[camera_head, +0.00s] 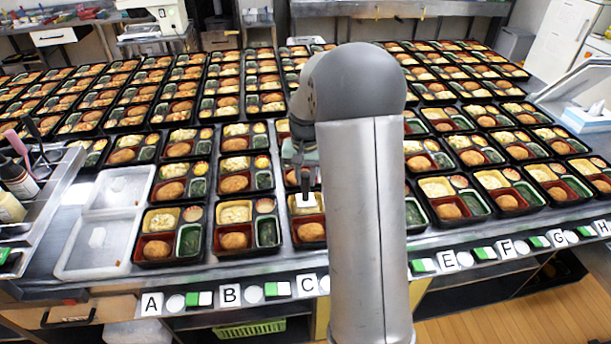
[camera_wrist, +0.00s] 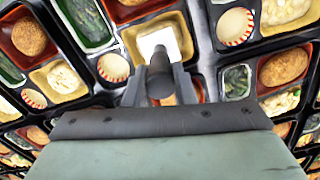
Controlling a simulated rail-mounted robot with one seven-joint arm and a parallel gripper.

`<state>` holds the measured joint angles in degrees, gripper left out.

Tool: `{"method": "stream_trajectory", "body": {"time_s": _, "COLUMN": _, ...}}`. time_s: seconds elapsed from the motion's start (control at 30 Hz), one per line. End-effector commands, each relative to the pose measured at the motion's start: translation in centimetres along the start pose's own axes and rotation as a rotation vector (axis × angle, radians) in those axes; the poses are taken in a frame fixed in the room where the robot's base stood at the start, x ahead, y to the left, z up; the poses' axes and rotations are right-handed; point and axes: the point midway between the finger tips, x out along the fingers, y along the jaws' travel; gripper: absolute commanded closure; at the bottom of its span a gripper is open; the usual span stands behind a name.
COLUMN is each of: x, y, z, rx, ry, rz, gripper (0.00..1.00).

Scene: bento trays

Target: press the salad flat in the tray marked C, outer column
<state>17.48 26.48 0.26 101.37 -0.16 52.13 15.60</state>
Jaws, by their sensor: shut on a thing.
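My gripper (camera_head: 303,158) is shut on the dark handle of a pressing tool with a white square head (camera_head: 305,200). In the wrist view, my gripper (camera_wrist: 159,78) holds the tool upright, and its white head (camera_wrist: 160,43) is inside a yellow compartment (camera_wrist: 131,40). This compartment belongs to the front tray (camera_head: 312,248) behind the label C (camera_head: 308,285). A brown patty (camera_head: 311,232) lies in the same tray's red compartment.
The front tray of column B (camera_head: 233,255) is just left. My arm hides the front of column D. White empty containers (camera_head: 100,240) and bottles (camera_head: 18,185) are at the far left.

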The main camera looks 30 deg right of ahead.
Motion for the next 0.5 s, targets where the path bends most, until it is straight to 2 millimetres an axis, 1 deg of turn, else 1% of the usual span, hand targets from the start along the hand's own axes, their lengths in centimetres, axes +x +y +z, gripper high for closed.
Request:
{"method": "stream_trajectory", "body": {"time_s": 0.27, "x": 0.65, "y": -0.01, "z": 0.01, "rx": 0.0, "ry": 0.0, "rz": 0.0, "gripper": 1.0}}
{"method": "stream_trajectory", "body": {"time_s": 0.5, "x": 0.58, "y": 0.0, "z": 0.0, "rx": 0.0, "ry": 0.0, "rz": 0.0, "gripper": 1.0}}
